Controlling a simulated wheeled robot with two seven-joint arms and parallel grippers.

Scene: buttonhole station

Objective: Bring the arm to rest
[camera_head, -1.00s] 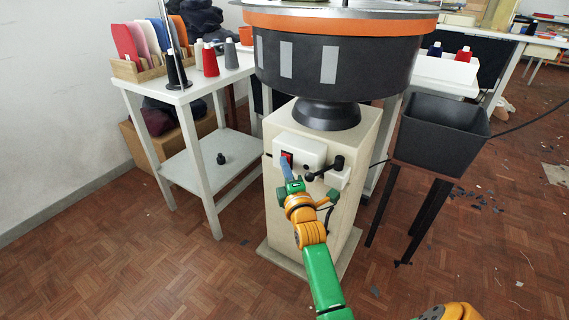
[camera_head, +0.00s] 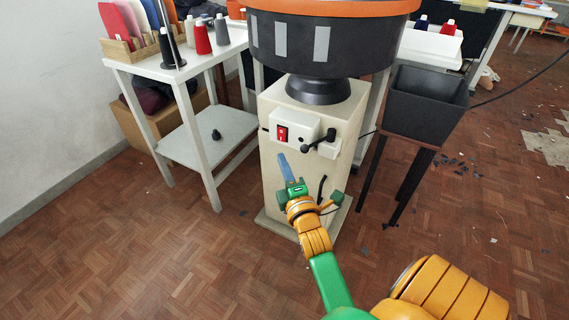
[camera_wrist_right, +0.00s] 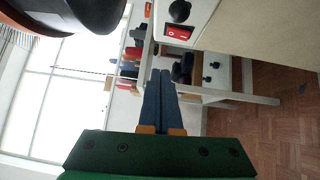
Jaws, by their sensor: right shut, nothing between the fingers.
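My right gripper (camera_head: 284,166) is shut and empty, its blue fingers together. In the head view it stands in front of the cream pedestal (camera_head: 300,205), below the white control box (camera_head: 298,128) with its red switch (camera_head: 282,133). In the right wrist view the closed fingers (camera_wrist_right: 158,98) point away from the green wrist, with the red switch (camera_wrist_right: 179,33) ahead and to the right. I cannot tell whether the fingers touch the pedestal. My left gripper is not in view.
A black lever (camera_head: 320,139) sticks out from the control box. A large dark drum (camera_head: 312,45) sits on the pedestal. A white side table (camera_head: 205,145) stands left, a black bin (camera_head: 428,105) on dark legs right. The front left floor (camera_head: 130,250) is clear.

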